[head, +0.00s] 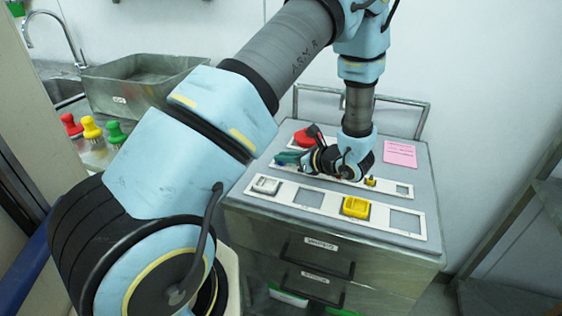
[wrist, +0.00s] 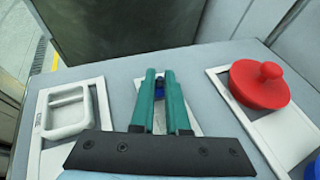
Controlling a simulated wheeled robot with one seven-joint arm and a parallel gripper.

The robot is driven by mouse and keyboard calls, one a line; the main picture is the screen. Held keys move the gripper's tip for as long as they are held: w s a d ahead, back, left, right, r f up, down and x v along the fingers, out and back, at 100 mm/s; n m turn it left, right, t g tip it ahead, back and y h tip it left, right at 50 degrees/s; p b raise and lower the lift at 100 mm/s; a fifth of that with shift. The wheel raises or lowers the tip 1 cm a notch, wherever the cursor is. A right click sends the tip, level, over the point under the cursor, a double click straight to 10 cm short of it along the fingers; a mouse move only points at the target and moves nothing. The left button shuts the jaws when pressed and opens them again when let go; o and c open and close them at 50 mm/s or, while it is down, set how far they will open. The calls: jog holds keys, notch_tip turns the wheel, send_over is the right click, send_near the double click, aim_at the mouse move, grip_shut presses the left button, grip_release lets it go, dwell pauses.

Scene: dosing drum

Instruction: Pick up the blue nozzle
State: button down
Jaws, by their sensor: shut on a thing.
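In the head view my gripper (head: 287,158) is low over the back row of the grey cabinet top, pointing left. I cannot make out the nozzle there.
A red knobbed piece (wrist: 260,84) stands right of my fingers, and a white handled piece (wrist: 68,112) left. A yellow piece (head: 355,207) sits in the front plate (head: 308,198), between open square slots. A pink note (head: 400,153) lies at the back right. A rail stands behind.

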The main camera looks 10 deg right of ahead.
jog(key=shift+s+d+f, duration=0.1)
dwell(0.3)
notch_tip(320, 180, up, 10)
jog(key=b, duration=0.2)
dwell(0.4)
dwell(0.9)
